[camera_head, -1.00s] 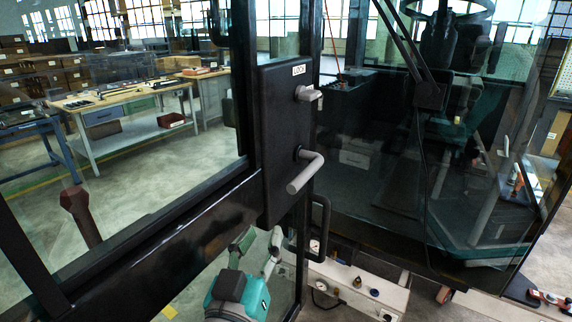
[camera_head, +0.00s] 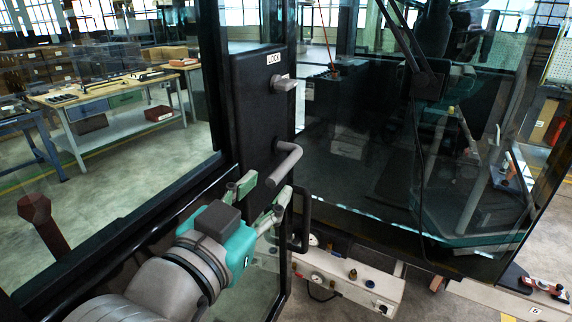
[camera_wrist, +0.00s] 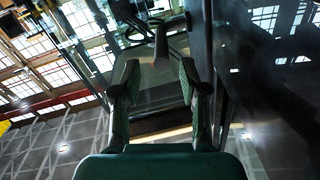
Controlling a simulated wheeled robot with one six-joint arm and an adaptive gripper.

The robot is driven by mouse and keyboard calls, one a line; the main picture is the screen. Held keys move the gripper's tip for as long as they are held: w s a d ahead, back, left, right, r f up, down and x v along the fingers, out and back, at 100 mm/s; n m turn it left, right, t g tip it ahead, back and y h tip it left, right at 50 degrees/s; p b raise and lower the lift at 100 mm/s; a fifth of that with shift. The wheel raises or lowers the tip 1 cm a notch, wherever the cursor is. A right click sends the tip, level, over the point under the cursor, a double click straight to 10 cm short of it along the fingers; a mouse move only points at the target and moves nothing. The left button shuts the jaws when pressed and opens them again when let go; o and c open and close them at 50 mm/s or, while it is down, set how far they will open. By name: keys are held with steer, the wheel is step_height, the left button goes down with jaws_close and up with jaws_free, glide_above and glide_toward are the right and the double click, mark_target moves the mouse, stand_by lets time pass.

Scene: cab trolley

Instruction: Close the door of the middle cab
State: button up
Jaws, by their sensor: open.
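The glass cab door has a black frame (camera_head: 130,240) and stands open at an angle in the head view. Its black lock box (camera_head: 250,100) carries a "LOCK" label, a small grey knob (camera_head: 283,84) and a grey lever handle (camera_head: 284,160). My gripper (camera_head: 262,194) is open, just below and in front of the lever, with its fingers pointing towards the lock box. In the wrist view, the lever (camera_wrist: 161,44) lies beyond and between the spread fingertips (camera_wrist: 157,75). I cannot tell whether they touch it.
A dark bar handle (camera_head: 303,220) stands beside the door edge. The glazed cab (camera_head: 470,150) with a seat is at the right. A pale sill (camera_head: 350,285) with fittings runs below. A workbench (camera_head: 110,100) stands behind the door glass at the left, with open floor around it.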

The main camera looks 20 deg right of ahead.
mark_target(297, 155)
steer(key=x, duration=0.8)
steer(key=shift+w, duration=0.15)
jaws_close()
